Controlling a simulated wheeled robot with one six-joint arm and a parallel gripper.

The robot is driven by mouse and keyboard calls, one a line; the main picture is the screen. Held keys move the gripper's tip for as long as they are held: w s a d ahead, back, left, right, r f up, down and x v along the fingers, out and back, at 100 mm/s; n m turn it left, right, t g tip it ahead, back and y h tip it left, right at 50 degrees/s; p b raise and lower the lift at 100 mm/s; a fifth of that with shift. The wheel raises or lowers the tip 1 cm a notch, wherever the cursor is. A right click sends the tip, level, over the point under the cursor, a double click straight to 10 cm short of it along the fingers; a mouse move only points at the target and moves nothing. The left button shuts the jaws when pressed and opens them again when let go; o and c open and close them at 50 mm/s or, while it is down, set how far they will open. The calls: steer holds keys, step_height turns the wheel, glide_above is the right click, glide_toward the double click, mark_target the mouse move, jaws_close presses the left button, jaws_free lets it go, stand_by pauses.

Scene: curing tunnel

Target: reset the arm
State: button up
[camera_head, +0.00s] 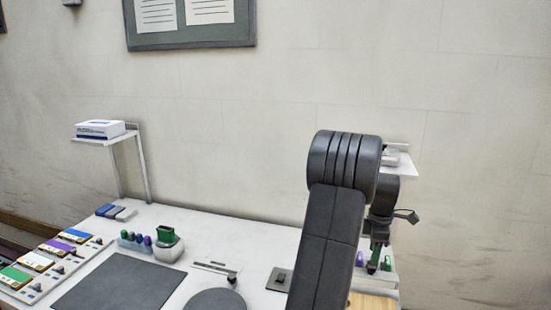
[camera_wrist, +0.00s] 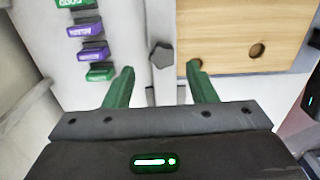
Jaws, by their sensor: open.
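My gripper (camera_wrist: 160,85) shows in the wrist view with its two green fingers spread apart and nothing between them. Below the fingers is a dark pentagonal knob (camera_wrist: 162,55) on a pale strip. In the head view my arm rises at the right of the table and bends over, and my gripper (camera_head: 379,262) hangs pointing down near the table's right end. My arm hides part of the table there.
A wooden board with holes (camera_wrist: 240,35) lies right of the fingers. Green and purple labelled blocks (camera_wrist: 88,50) stand at the left. In the head view, a white table (camera_head: 225,250) holds a dark mat (camera_head: 120,283), a round grey disc (camera_head: 214,300) and a shelf with a box (camera_head: 100,129).

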mark_target(372, 268)
steer(key=shift+f, duration=2.1)
steer(key=shift+r, duration=0.15)
step_height(372, 268, up, 13)
steer(key=b, duration=0.1)
step_height(372, 268, down, 14)
steer(key=shift+s+r+p, duration=0.1)
steer(key=shift+r+p, duration=0.15)
steer(key=shift+p, duration=0.55)
steer(key=shift+s+a+r+m, duration=0.15)
steer(key=shift+s+a+m, duration=0.15)
steer(key=shift+s+m, duration=0.35)
steer(key=shift+r, duration=0.1)
